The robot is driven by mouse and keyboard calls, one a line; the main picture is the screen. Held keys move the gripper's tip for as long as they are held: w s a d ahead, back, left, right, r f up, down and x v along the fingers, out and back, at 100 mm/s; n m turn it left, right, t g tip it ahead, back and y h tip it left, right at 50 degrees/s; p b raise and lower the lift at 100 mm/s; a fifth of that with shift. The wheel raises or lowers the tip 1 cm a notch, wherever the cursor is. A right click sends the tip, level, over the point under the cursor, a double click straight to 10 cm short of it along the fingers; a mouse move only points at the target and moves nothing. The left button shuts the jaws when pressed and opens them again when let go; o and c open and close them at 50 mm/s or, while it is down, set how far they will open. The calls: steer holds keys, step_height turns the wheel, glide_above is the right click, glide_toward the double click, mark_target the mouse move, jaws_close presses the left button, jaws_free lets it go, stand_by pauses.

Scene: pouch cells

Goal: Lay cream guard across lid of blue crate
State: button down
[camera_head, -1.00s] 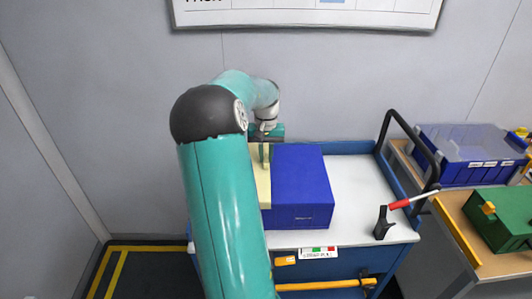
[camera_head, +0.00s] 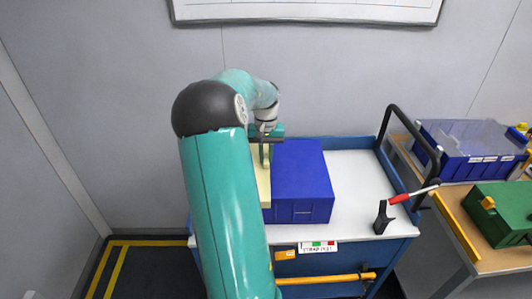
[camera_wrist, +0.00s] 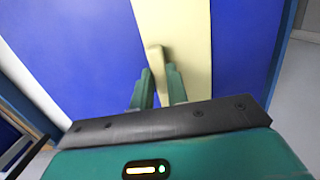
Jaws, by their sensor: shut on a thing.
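The blue crate (camera_head: 303,180) stands with its lid shut on the white top of a trolley. The cream guard (camera_head: 263,190) is a flat strip over the crate's left part, partly hidden by my arm. In the wrist view the cream guard (camera_wrist: 190,35) runs across the blue lid (camera_wrist: 95,50), with blue showing on both sides. My gripper (camera_wrist: 160,84) is shut on the guard's raised grip (camera_wrist: 156,58). In the head view my gripper (camera_head: 265,143) is at the crate's back left. I cannot tell whether the guard touches the lid.
The white trolley top (camera_head: 355,180) is clear right of the crate, except for a black stand (camera_head: 382,218) with a red-handled tool (camera_head: 405,197). A black handle rail (camera_head: 412,150) rises at the right. Beyond it are a clear-lidded blue bin (camera_head: 465,145) and a green case (camera_head: 500,212).

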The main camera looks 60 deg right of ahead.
steer(key=shift+f, duration=0.15)
steer(key=c, duration=1.3)
jaws_free()
step_height(320, 180, up, 14)
steer(key=d, duration=0.1)
steer(key=shift+w, duration=0.3)
steer(key=shift+d+f, duration=0.1)
